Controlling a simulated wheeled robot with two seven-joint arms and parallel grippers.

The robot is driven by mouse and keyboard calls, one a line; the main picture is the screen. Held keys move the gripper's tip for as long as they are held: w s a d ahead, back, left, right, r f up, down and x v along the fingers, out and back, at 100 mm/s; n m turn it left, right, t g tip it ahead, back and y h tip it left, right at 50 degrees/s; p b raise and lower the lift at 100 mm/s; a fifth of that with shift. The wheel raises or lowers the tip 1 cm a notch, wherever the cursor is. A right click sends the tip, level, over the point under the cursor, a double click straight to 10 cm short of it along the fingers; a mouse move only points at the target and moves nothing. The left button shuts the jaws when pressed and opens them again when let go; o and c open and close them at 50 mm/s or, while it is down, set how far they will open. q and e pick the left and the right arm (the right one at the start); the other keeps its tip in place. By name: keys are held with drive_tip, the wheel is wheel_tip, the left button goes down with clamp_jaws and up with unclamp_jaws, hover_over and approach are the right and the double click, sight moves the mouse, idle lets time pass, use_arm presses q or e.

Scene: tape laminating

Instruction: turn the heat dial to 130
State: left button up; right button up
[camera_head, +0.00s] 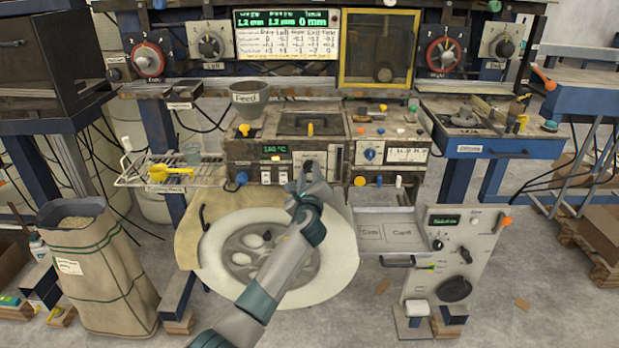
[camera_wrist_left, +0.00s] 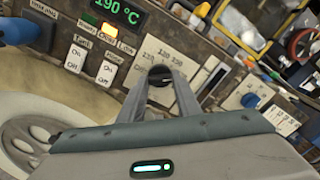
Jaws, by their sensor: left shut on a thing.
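The heat dial (camera_wrist_left: 160,74) is a dark round knob on a pale scale plate with small printed numbers, on the front of the worn brown machine. My left gripper (camera_wrist_left: 161,80) is shut on the dial, with one finger on each side of it in the left wrist view. In the head view my left gripper (camera_head: 310,172) reaches the machine front and mostly hides the dial. The green temperature display (camera_wrist_left: 118,11) reads 190 °C; it also shows in the head view (camera_head: 274,149). The dial's pointer is too small to read. My right gripper is not in view.
Two on/off switches (camera_wrist_left: 92,62) sit left of the dial, with a blue knob (camera_wrist_left: 20,30) beyond them. A blue dial (camera_wrist_left: 250,100) is to the right. A large pale round tray (camera_head: 340,265) lies below my left arm. A Feed funnel (camera_head: 249,98) stands above.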

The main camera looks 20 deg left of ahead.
use_arm(q)
drive_tip(key=n+b, duration=0.1)
drive_tip(key=n, duration=0.2)
drive_tip(key=n+b, duration=0.1)
drive_tip(key=n, duration=0.2)
drive_tip(key=shift+f+n+b, duration=0.2)
drive_tip(key=shift+n+b, duration=0.1)
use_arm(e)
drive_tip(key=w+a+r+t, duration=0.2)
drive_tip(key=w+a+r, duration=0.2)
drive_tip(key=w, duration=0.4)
use_arm(q)
drive_tip(key=shift+n, duration=0.5)
drive_tip(key=n+b, duration=0.1)
drive_tip(key=n, duration=0.1)
drive_tip(key=shift+n, duration=0.3)
drive_tip(key=shift+r+n+b, duration=0.1)
drive_tip(key=shift+n+b, duration=0.75)
drive_tip(key=shift+n, duration=1.15)
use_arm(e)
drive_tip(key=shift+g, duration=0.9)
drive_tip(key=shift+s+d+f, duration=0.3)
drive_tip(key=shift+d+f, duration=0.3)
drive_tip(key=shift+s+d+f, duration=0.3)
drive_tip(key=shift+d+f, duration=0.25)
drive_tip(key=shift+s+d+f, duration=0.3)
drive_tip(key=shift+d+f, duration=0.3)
use_arm(q)
drive_tip(key=o, duration=1.1)
drive_tip(key=shift+c, duration=0.2)
